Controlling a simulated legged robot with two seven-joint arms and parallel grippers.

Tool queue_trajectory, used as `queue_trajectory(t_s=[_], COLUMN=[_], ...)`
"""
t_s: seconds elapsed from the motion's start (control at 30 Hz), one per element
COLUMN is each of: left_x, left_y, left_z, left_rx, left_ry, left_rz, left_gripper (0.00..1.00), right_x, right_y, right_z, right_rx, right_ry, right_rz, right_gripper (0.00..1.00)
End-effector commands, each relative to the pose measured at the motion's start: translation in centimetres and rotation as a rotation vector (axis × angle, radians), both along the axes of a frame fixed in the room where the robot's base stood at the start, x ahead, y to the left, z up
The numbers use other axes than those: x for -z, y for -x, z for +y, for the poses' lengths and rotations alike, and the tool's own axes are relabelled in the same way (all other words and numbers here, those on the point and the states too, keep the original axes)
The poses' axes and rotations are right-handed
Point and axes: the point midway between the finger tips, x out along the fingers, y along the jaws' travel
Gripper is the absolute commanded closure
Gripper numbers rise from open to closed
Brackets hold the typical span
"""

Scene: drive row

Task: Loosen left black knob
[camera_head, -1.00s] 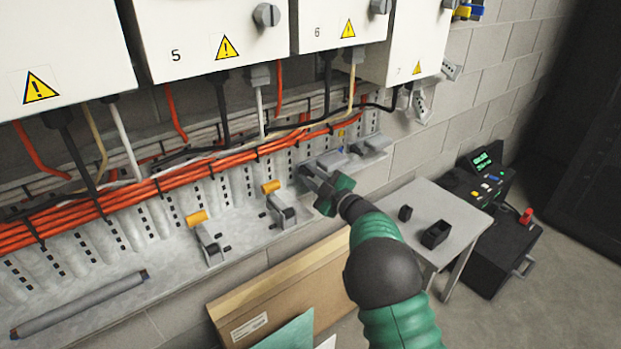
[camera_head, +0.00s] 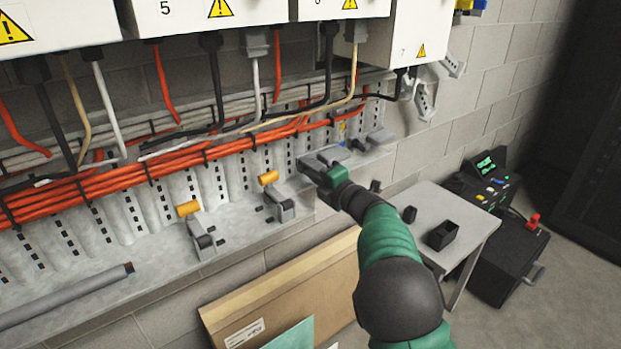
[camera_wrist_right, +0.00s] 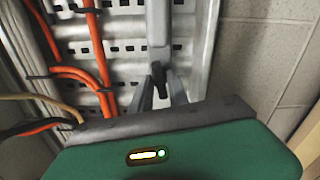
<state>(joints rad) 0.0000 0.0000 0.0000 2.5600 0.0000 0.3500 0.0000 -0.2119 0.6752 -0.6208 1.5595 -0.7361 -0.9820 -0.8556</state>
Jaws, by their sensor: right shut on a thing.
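My right gripper (camera_head: 314,168) reaches in from the lower right to a grey bracket fitting (camera_head: 330,154) on the rail ledge. In the right wrist view my right gripper's fingers (camera_wrist_right: 160,95) are shut on a small black knob (camera_wrist_right: 158,76). The knob sits at the end of a grey bar (camera_wrist_right: 158,30). In the head view the gripper hides the knob. My left gripper is not in view.
Two clamps with orange handles (camera_head: 188,208) (camera_head: 268,177) stand left on the ledge. Orange cables (camera_head: 150,170) run behind. A small table (camera_head: 465,228) with black blocks (camera_head: 440,235) stands right. A cardboard box (camera_head: 285,283) leans below. Grey cabinets (camera_head: 345,10) hang above.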

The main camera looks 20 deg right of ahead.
Motion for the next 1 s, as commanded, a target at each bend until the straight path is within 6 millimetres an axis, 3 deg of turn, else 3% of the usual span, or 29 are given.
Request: queue_trajectory(t_s=[0.03, 0.5, 1.0], left_x=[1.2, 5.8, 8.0], left_y=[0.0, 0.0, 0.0], left_z=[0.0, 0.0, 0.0], left_rx=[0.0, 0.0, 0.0], left_ry=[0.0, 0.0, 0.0], left_rz=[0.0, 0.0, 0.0], left_gripper=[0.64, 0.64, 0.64], right_x=[1.1, 1.4, 1.1], right_y=[0.0, 0.0, -0.1], right_z=[0.2, 0.2, 0.1], right_rx=[-0.003, -0.005, -0.006], right_ry=[0.043, 0.435, 0.632], right_rz=[-0.006, -0.146, -0.215], right_gripper=[1.0, 1.0, 1.0])
